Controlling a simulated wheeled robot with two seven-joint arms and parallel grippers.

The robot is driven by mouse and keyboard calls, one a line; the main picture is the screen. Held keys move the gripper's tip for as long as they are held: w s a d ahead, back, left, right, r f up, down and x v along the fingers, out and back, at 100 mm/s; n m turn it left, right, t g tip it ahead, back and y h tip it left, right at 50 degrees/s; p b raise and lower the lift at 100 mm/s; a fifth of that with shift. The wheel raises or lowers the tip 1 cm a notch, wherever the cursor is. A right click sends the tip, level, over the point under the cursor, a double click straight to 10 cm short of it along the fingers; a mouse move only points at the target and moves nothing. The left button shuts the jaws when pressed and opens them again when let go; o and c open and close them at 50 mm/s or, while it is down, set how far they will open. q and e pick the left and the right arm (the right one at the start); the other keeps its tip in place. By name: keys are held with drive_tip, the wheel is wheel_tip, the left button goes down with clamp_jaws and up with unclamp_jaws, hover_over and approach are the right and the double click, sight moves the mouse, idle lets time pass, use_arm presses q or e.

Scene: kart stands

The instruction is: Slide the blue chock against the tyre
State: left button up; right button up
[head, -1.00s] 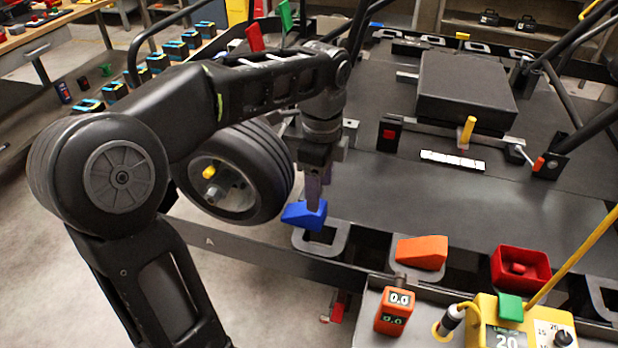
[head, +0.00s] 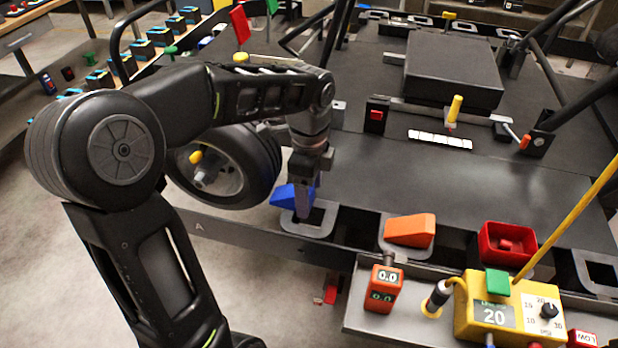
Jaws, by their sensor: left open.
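The blue chock (head: 284,196) is a wedge at the lower right of the black tyre (head: 262,172), at the near edge of the kart stand. Its left end is very close to the tyre, and I cannot tell whether they touch. My left gripper (head: 304,204) is open and points down at the chock's right end, with a finger hiding part of it. A grey square frame (head: 326,228) lies just under and right of the fingers. My right gripper is out of view.
An orange wedge (head: 409,230) and a red tray (head: 506,226) sit to the right along the edge. An orange gauge (head: 383,289) and a yellow box with a dial (head: 510,318) stand nearer. The dark deck (head: 420,190) behind has bare room.

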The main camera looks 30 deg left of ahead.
use_arm(q)
drive_tip(key=shift+f, duration=0.5)
clamp_jaws()
unclamp_jaws()
idle(0.4)
drive_tip(key=shift+r, duration=0.15)
drive_tip(key=shift+r, duration=3.8)
